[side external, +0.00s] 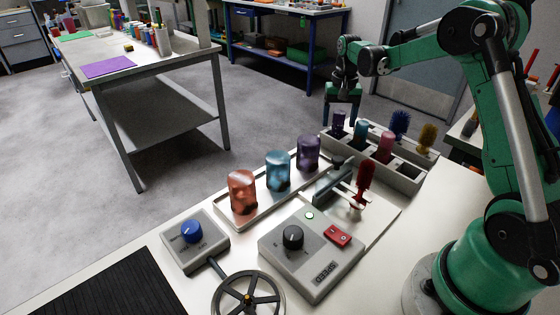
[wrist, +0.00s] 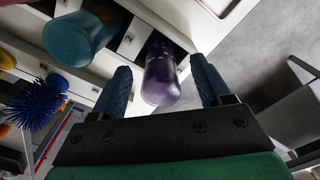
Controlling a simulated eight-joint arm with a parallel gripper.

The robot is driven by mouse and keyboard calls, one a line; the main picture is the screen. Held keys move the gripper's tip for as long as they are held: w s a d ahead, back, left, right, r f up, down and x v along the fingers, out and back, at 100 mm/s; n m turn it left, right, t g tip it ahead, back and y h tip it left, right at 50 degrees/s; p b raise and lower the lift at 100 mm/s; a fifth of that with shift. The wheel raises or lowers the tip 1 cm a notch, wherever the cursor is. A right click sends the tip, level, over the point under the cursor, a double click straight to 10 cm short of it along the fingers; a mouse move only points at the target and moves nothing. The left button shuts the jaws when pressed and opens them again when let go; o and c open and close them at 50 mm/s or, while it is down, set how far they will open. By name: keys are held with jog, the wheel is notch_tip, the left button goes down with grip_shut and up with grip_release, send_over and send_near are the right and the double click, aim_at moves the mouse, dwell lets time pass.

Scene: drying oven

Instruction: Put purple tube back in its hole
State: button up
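The purple tube (side external: 339,121) stands at the back left corner of the grey rack (side external: 405,183). In the wrist view the purple tube (wrist: 160,78) shows its rounded end towards me, and its far end reaches into a dark opening near a label "2". How deep it sits I cannot tell. My gripper (side external: 341,114) is pointed down over the tube. In the wrist view my gripper (wrist: 161,70) has its blue fingers spread, one on each side of the tube, with gaps visible. It is empty.
A teal tube (side external: 361,133), a pink tube (side external: 384,146), a blue brush (side external: 400,123) and a yellow brush (side external: 427,137) stand in the rack close by. Orange, teal and purple cups (side external: 307,152) sit on a tray (side external: 224,216).

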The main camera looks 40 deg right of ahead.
notch_tip(320, 180, up, 12)
jog(key=s+a+r+n+t, duration=0.2)
jog(key=s+a+n+t, duration=0.15)
jog(key=a, duration=0.65)
jog(key=s+a+f+n+t, duration=0.3)
jog(key=s+a+f+n, duration=0.2)
jog(key=s+a, duration=0.3)
jog(key=shift+a+f+t, duration=0.35)
jog(key=shift+a+f, duration=0.3)
jog(key=shift+f, duration=0.05)
